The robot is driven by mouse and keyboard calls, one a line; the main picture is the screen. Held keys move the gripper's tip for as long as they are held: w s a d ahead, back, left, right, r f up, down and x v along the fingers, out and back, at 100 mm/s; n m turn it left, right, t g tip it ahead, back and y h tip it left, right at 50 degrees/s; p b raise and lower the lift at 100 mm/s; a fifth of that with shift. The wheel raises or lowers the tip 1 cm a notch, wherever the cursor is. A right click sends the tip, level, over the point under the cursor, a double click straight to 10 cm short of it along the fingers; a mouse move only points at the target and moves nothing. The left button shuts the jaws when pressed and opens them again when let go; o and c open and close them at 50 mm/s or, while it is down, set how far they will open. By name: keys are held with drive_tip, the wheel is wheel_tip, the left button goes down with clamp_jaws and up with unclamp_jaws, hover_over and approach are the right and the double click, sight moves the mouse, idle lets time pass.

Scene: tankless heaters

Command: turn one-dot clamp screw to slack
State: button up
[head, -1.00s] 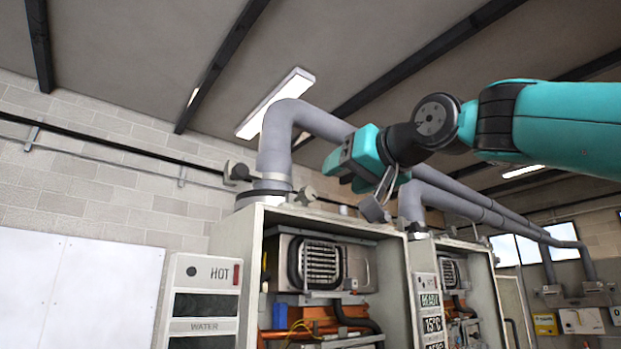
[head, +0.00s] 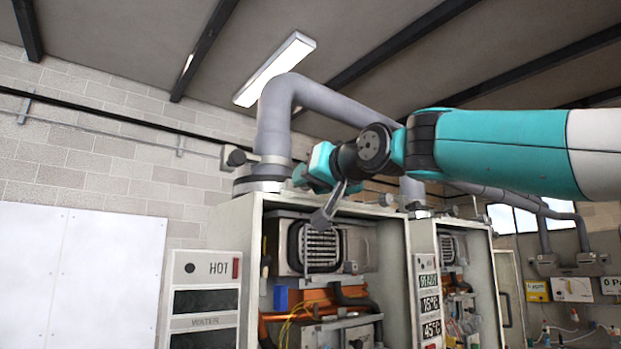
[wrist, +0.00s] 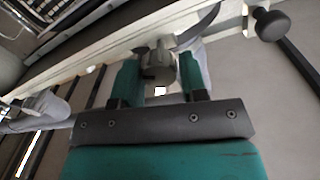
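In the wrist view, a grey clamp screw knob (wrist: 157,66) sits between the two teal fingers of my gripper (wrist: 160,72). The fingers are apart, with a narrow gap showing on the knob's right side; contact on the left is unclear. A second, dark knob (wrist: 271,23) stands at the upper right, away from the fingers. In the head view, my gripper (head: 303,174) is at the right side of the flue collar (head: 262,182) on the nearest heater and largely hides the knob there. No dot marks are readable.
The grey flue pipe (head: 274,125) rises just left of my gripper and bends right above it. The open heater cabinet (head: 250,230) is below. A second heater (head: 482,260) stands to the right.

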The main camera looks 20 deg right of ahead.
drive_tip(key=c, duration=0.5)
drive_tip(key=shift+n+b, duration=0.3)
drive_tip(key=shift+b, duration=0.05)
drive_tip(key=n+y+b, duration=0.1)
drive_tip(key=n+b, duration=0.7)
drive_tip(key=n, duration=1.3)
drive_tip(key=shift+f, duration=0.15)
drive_tip(key=shift+n, duration=0.4)
drive_tip(key=o, duration=0.9)
